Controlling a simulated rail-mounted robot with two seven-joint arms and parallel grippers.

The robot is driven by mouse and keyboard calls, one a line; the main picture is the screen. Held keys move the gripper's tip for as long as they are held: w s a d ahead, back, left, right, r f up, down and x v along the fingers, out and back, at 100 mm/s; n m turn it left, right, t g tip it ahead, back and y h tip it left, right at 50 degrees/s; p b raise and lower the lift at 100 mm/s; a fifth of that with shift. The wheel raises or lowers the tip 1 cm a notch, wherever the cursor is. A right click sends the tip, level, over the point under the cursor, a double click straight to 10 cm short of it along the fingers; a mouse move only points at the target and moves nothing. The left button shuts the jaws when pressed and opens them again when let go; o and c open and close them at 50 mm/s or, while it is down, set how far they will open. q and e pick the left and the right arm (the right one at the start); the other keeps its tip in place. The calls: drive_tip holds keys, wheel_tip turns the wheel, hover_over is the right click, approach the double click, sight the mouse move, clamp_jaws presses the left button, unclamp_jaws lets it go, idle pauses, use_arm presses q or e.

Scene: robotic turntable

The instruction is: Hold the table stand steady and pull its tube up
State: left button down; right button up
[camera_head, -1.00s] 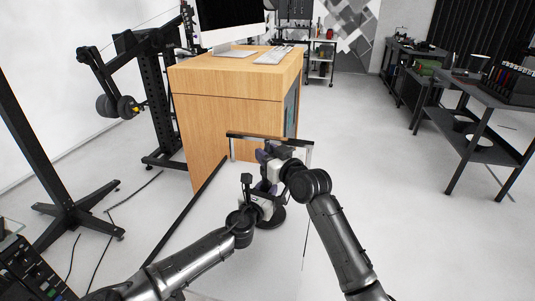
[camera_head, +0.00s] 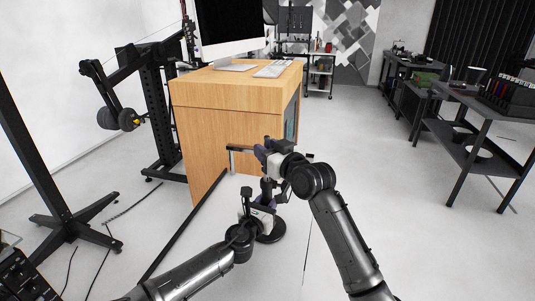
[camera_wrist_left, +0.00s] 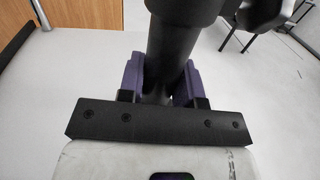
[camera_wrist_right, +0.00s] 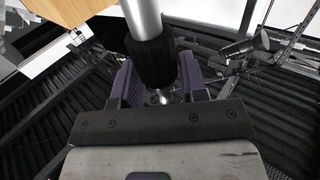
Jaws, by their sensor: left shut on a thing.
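The table stand has a round black base (camera_head: 270,234) on the floor and a dark upright column. My left gripper (camera_head: 262,213) is low on the stand, shut on the dark column (camera_wrist_left: 172,45), which fills the space between its purple fingers in the left wrist view. My right gripper (camera_head: 264,157) is above it, at the stand's upper part. In the right wrist view a silver tube (camera_wrist_right: 143,18) runs into a black collar (camera_wrist_right: 151,62) between its purple fingers. Whether they press on the collar cannot be seen. In the head view my grippers partly hide the stand.
A wooden desk (camera_head: 235,125) with a monitor (camera_head: 232,28) stands just behind the stand. A black rack with weights (camera_head: 120,118) is at the left. Dark shelves (camera_head: 475,130) are at the right. Pale floor (camera_head: 390,220) between stand and shelves is clear. Cables lie at the left.

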use_arm(q)
drive_tip(key=shift+f, duration=0.15)
use_arm(e)
drive_tip(key=o, duration=0.3)
drive_tip(key=shift+f, duration=0.15)
drive_tip(key=shift+d, duration=0.1)
drive_tip(key=v, duration=1.2)
use_arm(q)
drive_tip(key=c, duration=0.7)
unclamp_jaws()
drive_tip(key=shift+s, duration=0.15)
